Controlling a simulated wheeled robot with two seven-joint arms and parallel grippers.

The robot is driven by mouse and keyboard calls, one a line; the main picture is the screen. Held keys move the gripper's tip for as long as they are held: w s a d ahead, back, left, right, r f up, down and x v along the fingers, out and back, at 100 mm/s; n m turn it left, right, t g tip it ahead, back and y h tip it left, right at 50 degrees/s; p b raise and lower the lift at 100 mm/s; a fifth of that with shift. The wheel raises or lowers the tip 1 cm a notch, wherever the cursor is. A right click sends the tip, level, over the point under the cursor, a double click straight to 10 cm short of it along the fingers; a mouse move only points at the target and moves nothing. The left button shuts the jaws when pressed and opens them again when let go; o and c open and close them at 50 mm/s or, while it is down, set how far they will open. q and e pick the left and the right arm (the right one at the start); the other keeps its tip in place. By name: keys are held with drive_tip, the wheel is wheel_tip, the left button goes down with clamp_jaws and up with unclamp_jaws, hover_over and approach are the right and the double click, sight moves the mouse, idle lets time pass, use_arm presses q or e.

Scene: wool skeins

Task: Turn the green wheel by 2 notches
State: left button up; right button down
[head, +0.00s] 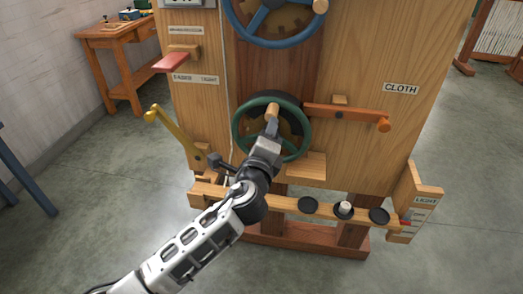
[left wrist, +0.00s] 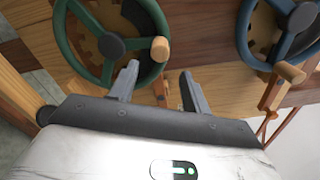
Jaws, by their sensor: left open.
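The green wheel (head: 238,128) is mounted on the wooden panel, with a wooden knob (head: 272,111) on its upper rim. My left gripper (head: 271,127) is in front of the wheel, close to the knob, and hides part of the wheel's middle. In the left wrist view the green wheel (left wrist: 68,45) is at the upper left, with its knob (left wrist: 160,49) just beyond the gap between the fingertips. There my left gripper (left wrist: 160,72) is open with nothing between its fingers. I cannot tell whether a fingertip touches the knob. My right gripper is not in view.
A blue wheel (head: 233,20) is above the green one. An orange lever (head: 345,112) is to the right, and a yellow lever (head: 172,130) to the left. A wooden ledge (head: 306,166) and a bar with black discs (head: 308,205) are below. A workbench (head: 112,35) stands behind left.

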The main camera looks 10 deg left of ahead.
use_arm(q)
drive_tip(key=s, duration=0.6)
drive_tip(key=shift+s+f, duration=0.1)
drive_tip(key=s+a+f+n+g+h, duration=0.3)
drive_tip(key=s+f+n+g, duration=0.4)
drive_tip(key=s+f+n, duration=1.2)
wheel_tip(320, 180, down, 2)
drive_tip(key=s+a, duration=0.1)
drive_tip(key=s, duration=0.1)
drive_tip(key=shift+s+a+f+n+g, duration=0.2)
drive_tip(key=shift+s+n+g, duration=0.2)
